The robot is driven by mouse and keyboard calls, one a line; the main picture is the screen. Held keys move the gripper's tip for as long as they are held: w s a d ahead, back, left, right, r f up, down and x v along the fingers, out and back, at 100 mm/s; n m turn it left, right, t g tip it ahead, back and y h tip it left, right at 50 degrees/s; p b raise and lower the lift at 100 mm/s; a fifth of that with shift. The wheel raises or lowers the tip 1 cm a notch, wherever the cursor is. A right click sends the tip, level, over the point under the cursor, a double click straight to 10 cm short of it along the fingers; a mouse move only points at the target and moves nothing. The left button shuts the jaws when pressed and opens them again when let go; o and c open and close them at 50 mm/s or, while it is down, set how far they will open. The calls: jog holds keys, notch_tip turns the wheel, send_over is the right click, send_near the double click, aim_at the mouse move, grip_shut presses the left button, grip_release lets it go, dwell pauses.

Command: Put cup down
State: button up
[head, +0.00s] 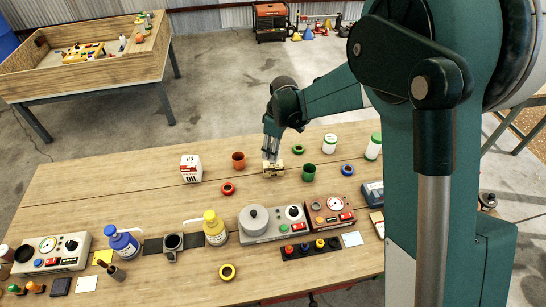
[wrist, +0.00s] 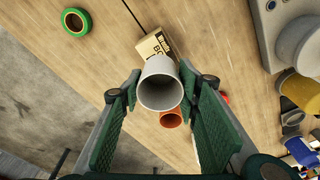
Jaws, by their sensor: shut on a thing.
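A pale grey cup (wrist: 160,84) is between the two fingers of my gripper (wrist: 158,92) in the wrist view, its open mouth facing the camera. My gripper (head: 271,154) is over the back middle of the wooden table in the head view, beside a small tan box (head: 273,168). The cup cannot be made out clearly there. The tan box (wrist: 164,43) also shows just past the cup in the wrist view. Whether the cup touches the box or the table cannot be told.
An orange cup (head: 238,160) stands left of my gripper, a green cup (head: 309,172) right. Red (head: 228,188), green (head: 298,149) and blue (head: 347,170) rings lie nearby. A white oil carton (head: 191,169) is left. Control boxes and bottles line the front. Some bare tabletop lies between.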

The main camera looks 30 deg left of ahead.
jog(key=shift+f, duration=1.85)
jog(key=shift+f, duration=0.2)
jog(key=o, duration=0.9)
jog(key=shift+r, duration=0.15)
jog(key=shift+w+d+r, duration=0.1)
jog(key=shift+d+r, duration=0.15)
jog(key=shift+r, duration=1.75)
jog(key=shift+d+r, duration=0.25)
jog(key=shift+r, duration=1.8)
jog(key=shift+w+d+r, duration=0.1)
jog(key=shift+d+r, duration=0.15)
jog(key=shift+r, duration=1.75)
